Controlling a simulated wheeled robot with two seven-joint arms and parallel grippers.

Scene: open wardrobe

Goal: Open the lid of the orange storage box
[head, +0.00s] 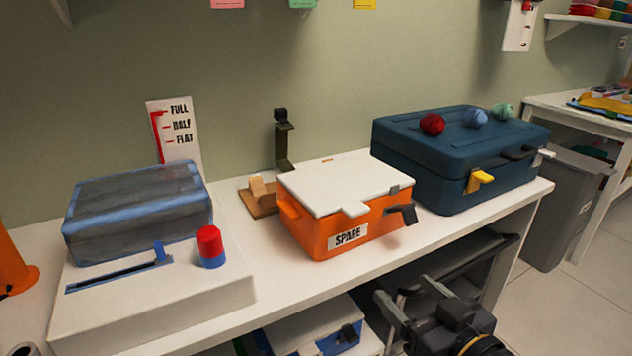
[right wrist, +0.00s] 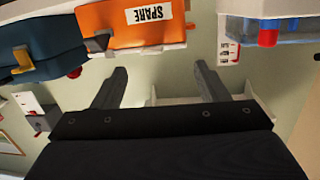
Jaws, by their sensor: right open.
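The orange storage box (head: 320,234) stands on the white bench, with a "SPARE" label on its front. Its white lid (head: 345,180) lies flat on top, and a pale tab (head: 355,209) sticks out at the lid's front edge. A dark latch-like piece (head: 405,213) juts from the box near its right front corner. The orange box (right wrist: 115,20) shows upside down in the right wrist view. My right gripper (head: 408,296) is open and empty, lower than the box and in front of the bench; it also shows in the right wrist view (right wrist: 161,70). My left gripper is not in view.
A blue case (head: 420,150) with yarn balls on top stands close right of the box. A wooden stand (head: 260,195) is behind. A lower shelf holds another box (head: 310,325).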

